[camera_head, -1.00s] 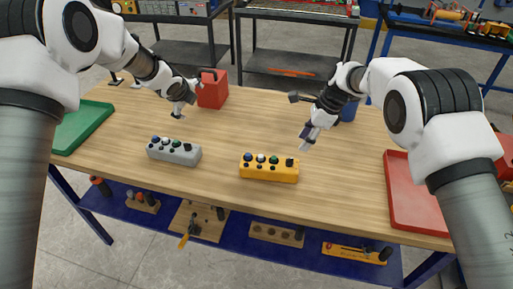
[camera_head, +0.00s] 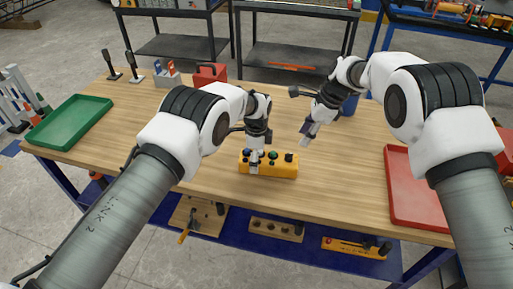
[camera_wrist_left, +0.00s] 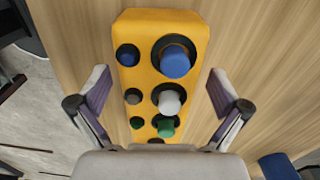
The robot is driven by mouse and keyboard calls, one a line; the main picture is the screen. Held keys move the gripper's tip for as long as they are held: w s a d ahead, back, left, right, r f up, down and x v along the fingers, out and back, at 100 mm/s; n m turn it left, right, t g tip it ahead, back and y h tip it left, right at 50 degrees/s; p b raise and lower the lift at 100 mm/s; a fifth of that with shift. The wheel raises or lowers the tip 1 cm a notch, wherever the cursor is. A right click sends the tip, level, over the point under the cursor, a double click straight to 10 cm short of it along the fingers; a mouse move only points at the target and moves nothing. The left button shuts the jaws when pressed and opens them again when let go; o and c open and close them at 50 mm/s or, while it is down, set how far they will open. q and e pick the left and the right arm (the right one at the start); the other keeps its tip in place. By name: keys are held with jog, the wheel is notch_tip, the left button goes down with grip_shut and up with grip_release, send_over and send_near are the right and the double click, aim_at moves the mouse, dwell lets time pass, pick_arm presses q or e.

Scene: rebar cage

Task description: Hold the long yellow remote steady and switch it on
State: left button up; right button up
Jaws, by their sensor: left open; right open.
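The long yellow remote (camera_head: 284,171) lies on the wooden table in front of me. In the left wrist view the yellow remote (camera_wrist_left: 142,75) carries a row of large knobs, blue, white and green, beside a row of small buttons. My left gripper (camera_head: 254,166) is over the remote's left part and covers some of it. In the left wrist view this gripper (camera_wrist_left: 158,78) is open, with one finger on each side of the remote, not visibly touching it. My right gripper (camera_head: 308,136) is open and empty above the table, behind and right of the remote.
A red tray (camera_head: 398,205) is at the table's right and a green tray (camera_head: 70,122) at its left. A red box (camera_head: 208,74) and a blue container (camera_head: 350,103) stand at the back. The lower blue shelf holds several wooden and yellow pieces.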

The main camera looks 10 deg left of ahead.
pick_arm(q)
jog(key=shift+f, duration=0.55)
